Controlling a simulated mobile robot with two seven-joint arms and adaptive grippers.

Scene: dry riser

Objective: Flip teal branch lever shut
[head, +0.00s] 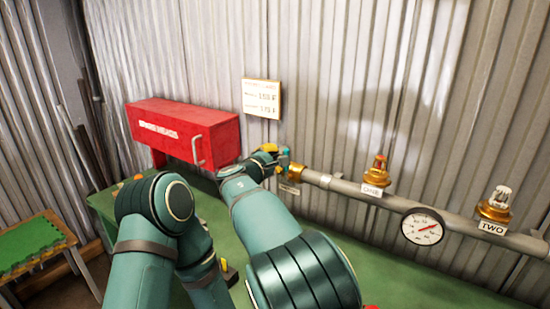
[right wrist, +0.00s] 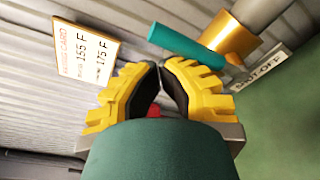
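The teal branch lever (right wrist: 187,45) is a short teal bar reaching out from a brass valve (right wrist: 225,38) on the pipe, beside a "SHUT-OFF" tag (right wrist: 260,70). In the head view the lever (head: 284,152) shows as a small teal patch, partly hidden by my right gripper (head: 270,149). In the right wrist view my right gripper's yellow fingers (right wrist: 160,68) have their tips almost together, with nothing between them. The lever lies just beyond and right of the tips, seemingly apart from them. My left gripper (head: 226,270) is low in the head view, mostly hidden by my arms.
The pipe (head: 345,187) runs right along the corrugated wall, with brass valves "ONE" (head: 376,172) and "TWO" (head: 495,205) and a gauge (head: 423,226). A red "SPARE HEADS" box (head: 180,130) stands left of my right gripper. A card (head: 261,98) hangs above.

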